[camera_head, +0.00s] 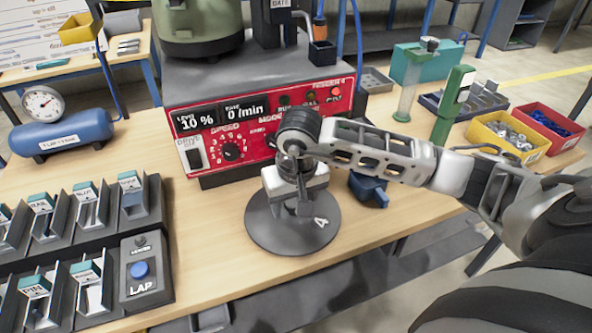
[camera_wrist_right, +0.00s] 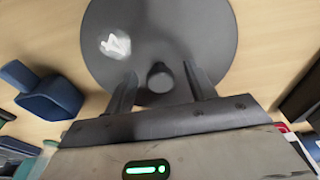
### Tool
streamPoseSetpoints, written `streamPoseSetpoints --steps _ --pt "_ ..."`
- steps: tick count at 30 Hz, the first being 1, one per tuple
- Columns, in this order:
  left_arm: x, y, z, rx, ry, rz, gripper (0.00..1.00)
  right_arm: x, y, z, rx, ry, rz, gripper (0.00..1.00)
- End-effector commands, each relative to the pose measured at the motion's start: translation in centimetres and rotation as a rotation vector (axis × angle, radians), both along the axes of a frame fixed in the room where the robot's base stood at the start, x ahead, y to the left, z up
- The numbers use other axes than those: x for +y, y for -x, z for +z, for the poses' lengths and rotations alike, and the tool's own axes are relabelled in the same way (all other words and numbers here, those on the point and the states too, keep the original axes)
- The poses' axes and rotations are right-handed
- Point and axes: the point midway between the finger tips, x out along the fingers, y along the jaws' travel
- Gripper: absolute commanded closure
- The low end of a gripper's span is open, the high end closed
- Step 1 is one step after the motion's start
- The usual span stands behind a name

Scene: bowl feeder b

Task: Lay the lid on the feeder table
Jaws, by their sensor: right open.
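The lid (camera_head: 270,232) is a dark grey round disc with a white 4 on it. It lies flat on the wooden feeder table (camera_head: 215,265), in front of the red control panel. In the right wrist view the lid (camera_wrist_right: 190,30) fills the top middle, with its short round knob (camera_wrist_right: 160,77) upright. My right gripper (camera_head: 302,205) points down over the lid. In the wrist view the open fingers of the right gripper (camera_wrist_right: 160,72) stand on either side of the knob, apart from it. In the head view the hand hides the knob. My left gripper is out of view.
The feeder's red control panel (camera_head: 262,125) is close behind the lid. A small blue block-like object (camera_head: 368,188) sits just right of it. Dark part racks and a LAP button box (camera_head: 144,270) stand at left. Bins (camera_head: 505,135) stand at the right. Table left of the lid is clear.

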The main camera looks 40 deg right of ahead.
Motion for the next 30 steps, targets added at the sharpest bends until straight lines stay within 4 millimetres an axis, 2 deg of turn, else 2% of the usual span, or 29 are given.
streamPoseSetpoints --steps 9,15,21,30 --pt "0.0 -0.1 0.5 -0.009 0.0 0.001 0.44 0.2 1.0 7.8 -0.01 0.002 0.001 0.45" --pt "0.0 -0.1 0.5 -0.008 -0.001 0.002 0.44 0.4 1.6 12.1 -0.01 0.001 0.0 0.45" --pt "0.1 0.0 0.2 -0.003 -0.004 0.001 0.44 0.5 2.1 14.5 -0.006 0.001 0.0 0.45" --pt "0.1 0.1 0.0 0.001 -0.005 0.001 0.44 0.6 2.2 15.1 -0.004 0.001 -0.001 0.45"
